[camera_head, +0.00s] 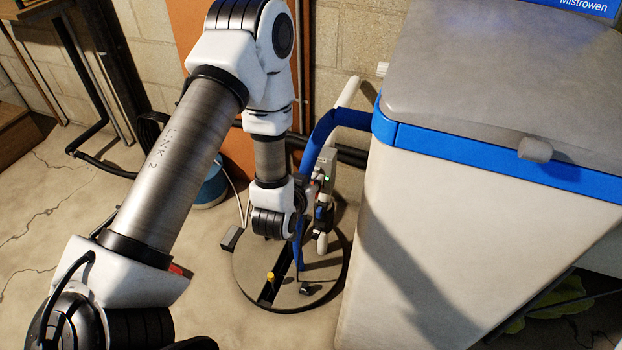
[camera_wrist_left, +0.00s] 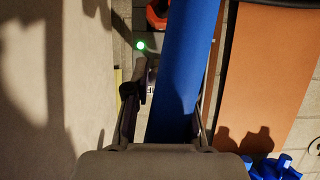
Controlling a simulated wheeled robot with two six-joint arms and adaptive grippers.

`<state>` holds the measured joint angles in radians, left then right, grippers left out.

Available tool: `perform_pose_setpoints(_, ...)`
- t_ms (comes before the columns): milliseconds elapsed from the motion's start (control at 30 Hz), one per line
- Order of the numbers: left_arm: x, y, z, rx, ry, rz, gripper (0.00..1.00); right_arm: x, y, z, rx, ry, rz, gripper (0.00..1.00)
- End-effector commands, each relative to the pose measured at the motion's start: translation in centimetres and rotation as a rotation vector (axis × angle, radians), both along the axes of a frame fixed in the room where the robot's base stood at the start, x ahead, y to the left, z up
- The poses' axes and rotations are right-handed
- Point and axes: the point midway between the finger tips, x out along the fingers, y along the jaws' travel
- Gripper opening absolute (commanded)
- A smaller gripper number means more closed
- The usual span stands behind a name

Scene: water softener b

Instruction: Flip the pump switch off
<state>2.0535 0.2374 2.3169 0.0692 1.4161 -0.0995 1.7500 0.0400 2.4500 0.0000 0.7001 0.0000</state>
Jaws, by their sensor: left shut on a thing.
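The pump unit (camera_head: 326,178) is a grey upright body with a small lit green light, beside the large softener cabinet in the head view. The green light also shows in the left wrist view (camera_wrist_left: 141,46). My left gripper (camera_head: 308,190) is at the pump, at the blue pipe. In the left wrist view the blue pipe (camera_wrist_left: 182,75) runs between the fingers of my left gripper (camera_wrist_left: 168,100), which is shut on it. My right gripper is not in view.
The softener cabinet (camera_head: 450,220) with its grey lid and blue band fills the right side. A round floor cover (camera_head: 325,285) carries a yellow-topped piece (camera_head: 270,277). An orange panel (camera_head: 199,50) leans on the block wall behind. The floor at left is mostly clear.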

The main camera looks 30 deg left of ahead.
Motion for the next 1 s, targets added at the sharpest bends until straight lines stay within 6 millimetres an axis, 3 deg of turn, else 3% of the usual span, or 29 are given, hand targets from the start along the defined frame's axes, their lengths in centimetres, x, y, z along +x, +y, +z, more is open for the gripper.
perform_pose_setpoints(133, -0.2, 0.0, -1.1, -0.001, 0.006, -0.001, 0.04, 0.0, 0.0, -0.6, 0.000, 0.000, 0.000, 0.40)
perform_pose_setpoints(1000, 0.0, 0.0, -2.3, -0.001, 0.004, 0.000, 0.03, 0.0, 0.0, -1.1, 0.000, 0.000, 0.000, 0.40)
